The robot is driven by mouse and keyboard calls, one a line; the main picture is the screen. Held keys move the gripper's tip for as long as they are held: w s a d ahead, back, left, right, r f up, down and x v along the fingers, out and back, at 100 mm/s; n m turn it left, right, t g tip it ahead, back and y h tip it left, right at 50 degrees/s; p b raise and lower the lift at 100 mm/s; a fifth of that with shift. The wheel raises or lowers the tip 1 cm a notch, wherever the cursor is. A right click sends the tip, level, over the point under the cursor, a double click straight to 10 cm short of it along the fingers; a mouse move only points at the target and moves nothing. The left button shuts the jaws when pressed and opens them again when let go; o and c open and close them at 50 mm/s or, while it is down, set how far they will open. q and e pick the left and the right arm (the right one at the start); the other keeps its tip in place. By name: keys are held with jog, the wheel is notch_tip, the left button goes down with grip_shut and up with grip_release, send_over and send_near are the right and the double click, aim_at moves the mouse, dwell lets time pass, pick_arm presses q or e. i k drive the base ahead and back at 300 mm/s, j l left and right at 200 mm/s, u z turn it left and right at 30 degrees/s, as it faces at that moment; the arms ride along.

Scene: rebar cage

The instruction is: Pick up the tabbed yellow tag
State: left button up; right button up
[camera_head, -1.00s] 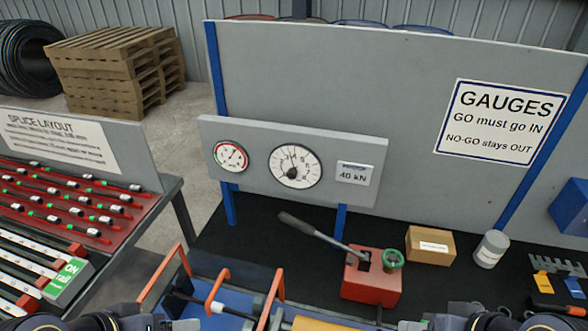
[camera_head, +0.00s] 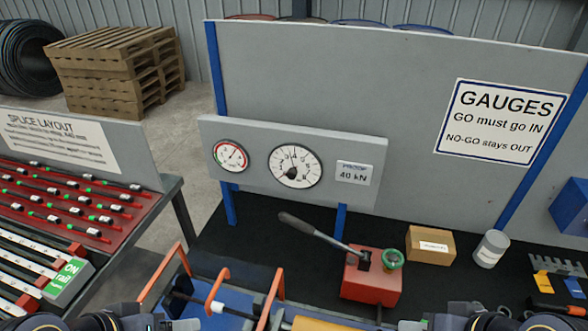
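I cannot tell whether either is the tabbed yellow tag. My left gripper (camera_head: 182,325) shows only in part at the bottom edge, left of centre, by the blue tray with orange handles. My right gripper (camera_head: 412,325) shows only in part at the bottom edge, right of centre. The fingertips are cut off or too unclear to read.
A red lever press (camera_head: 371,283), a cardboard box (camera_head: 430,246) and a grey-white can (camera_head: 491,249) stand on the bench. The blue tray (camera_head: 236,322) with orange handles is at front centre. A gauge panel (camera_head: 255,190) rises behind. A red splice table (camera_head: 120,231) is left.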

aim_at(544, 285)
jog(key=k, duration=0.15)
jog(key=l+z, duration=0.2)
jog(key=z, duration=0.2)
jog(key=l+z, duration=0.5)
jog(key=z, duration=0.25)
jog(key=l+z, duration=0.35)
jog(key=k+j, duration=0.1)
jog(key=k, duration=0.2)
jog(key=k+l+u, duration=0.1)
jog(key=u, duration=0.7)
jog(key=l+u, duration=0.35)
jog(key=k+l+u, duration=0.2)
jog(key=u, duration=0.15)
jog(key=k+l+u, duration=0.15)
jog(key=l+u, duration=0.2)
jog(key=l, duration=0.1)
